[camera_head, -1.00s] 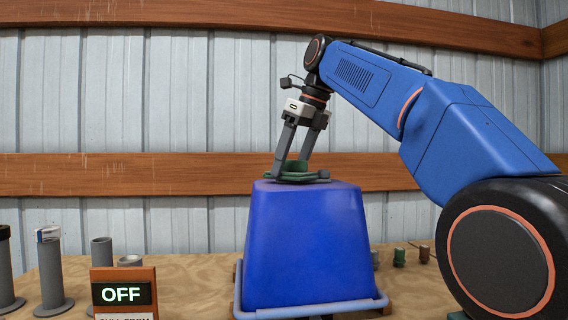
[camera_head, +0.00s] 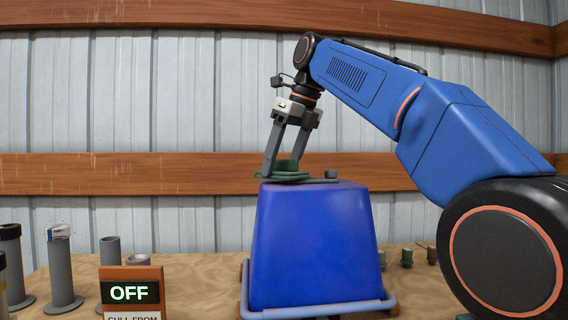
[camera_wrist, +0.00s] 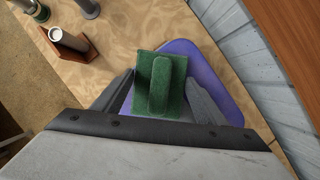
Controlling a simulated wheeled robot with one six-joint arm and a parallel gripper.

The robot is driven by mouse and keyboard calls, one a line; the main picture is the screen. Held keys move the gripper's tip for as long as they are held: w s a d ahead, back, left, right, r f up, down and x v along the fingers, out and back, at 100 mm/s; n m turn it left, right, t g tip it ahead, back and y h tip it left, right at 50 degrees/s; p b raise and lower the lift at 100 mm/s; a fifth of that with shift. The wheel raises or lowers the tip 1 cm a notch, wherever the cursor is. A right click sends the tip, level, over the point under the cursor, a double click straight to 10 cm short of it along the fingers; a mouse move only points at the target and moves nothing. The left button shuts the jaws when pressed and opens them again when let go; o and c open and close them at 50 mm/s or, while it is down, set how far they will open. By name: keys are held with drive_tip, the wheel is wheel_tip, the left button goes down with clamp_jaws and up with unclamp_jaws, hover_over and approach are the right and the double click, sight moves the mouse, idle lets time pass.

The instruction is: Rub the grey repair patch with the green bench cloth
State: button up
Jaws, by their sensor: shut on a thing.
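The green bench cloth (camera_head: 281,177) is a folded pad with a raised ridge, and it lies on the flat top of an upturned blue bin (camera_head: 312,240). My gripper (camera_head: 282,166) points down and is shut on the ridge. In the wrist view the cloth (camera_wrist: 144,75) lies between the two fingers, over the bin's top (camera_wrist: 212,75). A thin grey area (camera_head: 312,181), seemingly the repair patch, shows on the bin's top right of the cloth. It also shows as a pale grey strip (camera_wrist: 184,114) in the wrist view. The cloth hides part of it.
A grey rail (camera_head: 318,312) runs around the bin's foot. Small pots (camera_head: 407,258) stand at the right.

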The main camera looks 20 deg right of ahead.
drive_tip(key=shift+r, duration=2.95)
drive_tip(key=shift+s+r, duration=0.1)
drive_tip(key=shift+r, duration=0.1)
